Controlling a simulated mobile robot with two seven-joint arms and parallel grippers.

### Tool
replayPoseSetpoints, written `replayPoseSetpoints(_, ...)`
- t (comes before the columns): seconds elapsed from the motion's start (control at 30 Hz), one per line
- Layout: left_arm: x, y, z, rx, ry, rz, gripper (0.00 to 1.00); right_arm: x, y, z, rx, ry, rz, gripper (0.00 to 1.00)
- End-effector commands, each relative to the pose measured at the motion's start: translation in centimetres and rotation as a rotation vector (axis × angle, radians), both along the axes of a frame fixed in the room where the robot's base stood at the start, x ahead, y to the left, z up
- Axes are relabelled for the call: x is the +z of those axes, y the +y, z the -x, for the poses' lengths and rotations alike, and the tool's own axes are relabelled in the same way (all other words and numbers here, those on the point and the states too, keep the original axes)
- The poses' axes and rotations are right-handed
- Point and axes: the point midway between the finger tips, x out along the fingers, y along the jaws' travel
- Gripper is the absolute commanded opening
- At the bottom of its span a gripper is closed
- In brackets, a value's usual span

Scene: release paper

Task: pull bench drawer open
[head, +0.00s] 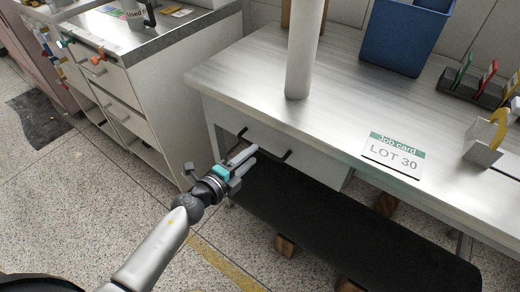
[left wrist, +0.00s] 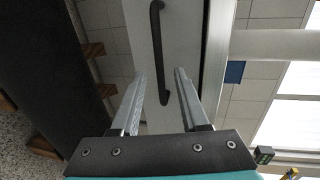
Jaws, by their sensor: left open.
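The bench drawer (head: 316,162) has a pale front under the grey bench top. Its dark bar handle shows at both ends in the head view (head: 287,156), with its middle hidden behind my left gripper (head: 246,158). The left gripper is open and empty at the handle. In the left wrist view, the handle (left wrist: 157,45) runs up the picture along the drawer front (left wrist: 182,35). Its lower end lies between the two fingertips (left wrist: 158,75), with a gap on each side. How far the fingertips are from the drawer front is hard to tell. My right gripper is out of view.
The bench top carries a job card (head: 393,152), a white column (head: 303,50), a blue bin (head: 405,38) and a rack (head: 478,88). A long black-topped piece (head: 350,225) with wooden feet lies low below the drawer. A white cabinet (head: 125,90) stands left; speckled floor is open between.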

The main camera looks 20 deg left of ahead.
Motion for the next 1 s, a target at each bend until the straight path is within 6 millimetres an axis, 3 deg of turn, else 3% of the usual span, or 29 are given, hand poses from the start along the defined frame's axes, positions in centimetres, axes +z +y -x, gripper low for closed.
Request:
replayPoseSetpoints(0.3,-0.9,-1.4,-3.8,0.0,0.0,0.002,0.45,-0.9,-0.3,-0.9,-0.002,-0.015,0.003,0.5)
replayPoseSetpoints(0.5,-1.0,-1.7,-4.5,0.0,0.0,0.0,0.45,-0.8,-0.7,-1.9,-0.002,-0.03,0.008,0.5)
replayPoseSetpoints(0.77,-1.0,-1.7,-4.6,0.0,0.0,0.001,0.45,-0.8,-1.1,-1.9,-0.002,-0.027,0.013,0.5)
replayPoseSetpoints(1.0,-1.0,-1.7,-4.6,0.0,0.0,0.001,0.18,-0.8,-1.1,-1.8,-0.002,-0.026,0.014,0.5)
